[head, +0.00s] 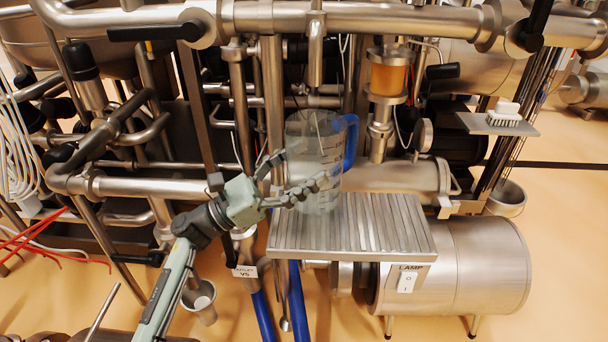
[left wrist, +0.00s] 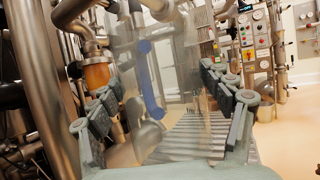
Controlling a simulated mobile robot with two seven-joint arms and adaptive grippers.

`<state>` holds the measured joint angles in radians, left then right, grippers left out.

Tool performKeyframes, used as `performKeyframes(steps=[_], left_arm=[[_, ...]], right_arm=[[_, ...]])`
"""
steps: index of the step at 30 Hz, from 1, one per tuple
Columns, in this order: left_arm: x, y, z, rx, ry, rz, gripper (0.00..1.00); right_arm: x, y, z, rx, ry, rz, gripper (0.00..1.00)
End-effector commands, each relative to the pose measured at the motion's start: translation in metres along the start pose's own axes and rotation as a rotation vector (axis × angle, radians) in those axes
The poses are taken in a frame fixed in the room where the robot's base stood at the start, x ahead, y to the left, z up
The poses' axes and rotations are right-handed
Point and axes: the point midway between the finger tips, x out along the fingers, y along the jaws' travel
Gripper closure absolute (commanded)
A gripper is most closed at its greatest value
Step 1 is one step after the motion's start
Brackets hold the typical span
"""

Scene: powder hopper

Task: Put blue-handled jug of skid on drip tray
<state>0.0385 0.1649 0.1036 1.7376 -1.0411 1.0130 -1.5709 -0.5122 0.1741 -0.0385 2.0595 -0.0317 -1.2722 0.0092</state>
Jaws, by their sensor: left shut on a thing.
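The blue-handled jug (head: 322,140) is clear and upright, with its blue handle (head: 351,140) on the right side. My left gripper (head: 300,180) is shut on the jug's lower body, its fingers on either side. In the left wrist view the jug (left wrist: 150,75) fills the space between the fingers of my left gripper (left wrist: 170,105). The ribbed metal drip tray (head: 390,230) is under and in front of the jug. The jug's base overlaps the tray's back left part in the head view; I cannot tell whether it touches. My right gripper is not in view.
A steel spout (head: 315,60) hangs just above the jug. Pipes and an amber sight glass (head: 389,78) stand behind the tray. A small shelf with a brush (head: 505,113) is at the right. A small metal cup (head: 199,299) hangs at lower left. The tray's right part is bare.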

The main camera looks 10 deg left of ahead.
Motion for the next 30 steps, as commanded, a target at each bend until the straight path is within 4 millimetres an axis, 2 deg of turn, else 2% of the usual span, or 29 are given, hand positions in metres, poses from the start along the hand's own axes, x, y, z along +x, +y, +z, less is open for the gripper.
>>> performKeyframes(steps=[3, 6, 16, 24, 25, 30], left_arm=[[-0.008, 0.000, -0.017, -0.004, 0.000, 0.002, 0.60], [-0.011, 0.000, -0.024, -0.001, -0.001, 0.002, 0.60], [-0.013, 0.000, -0.026, 0.000, -0.001, 0.000, 0.60], [-0.013, 0.000, -0.028, 0.000, -0.001, 0.000, 0.60], [-0.013, 0.000, -0.028, -0.001, 0.000, 0.001, 0.19], [-0.013, 0.000, -0.028, -0.001, 0.001, 0.001, 0.00]], right_arm=[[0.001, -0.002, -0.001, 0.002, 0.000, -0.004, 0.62], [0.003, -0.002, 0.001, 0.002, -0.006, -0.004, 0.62], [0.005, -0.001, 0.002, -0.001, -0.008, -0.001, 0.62], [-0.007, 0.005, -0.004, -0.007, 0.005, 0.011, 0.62], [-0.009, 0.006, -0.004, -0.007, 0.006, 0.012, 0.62], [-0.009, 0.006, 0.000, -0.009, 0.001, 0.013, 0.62]])
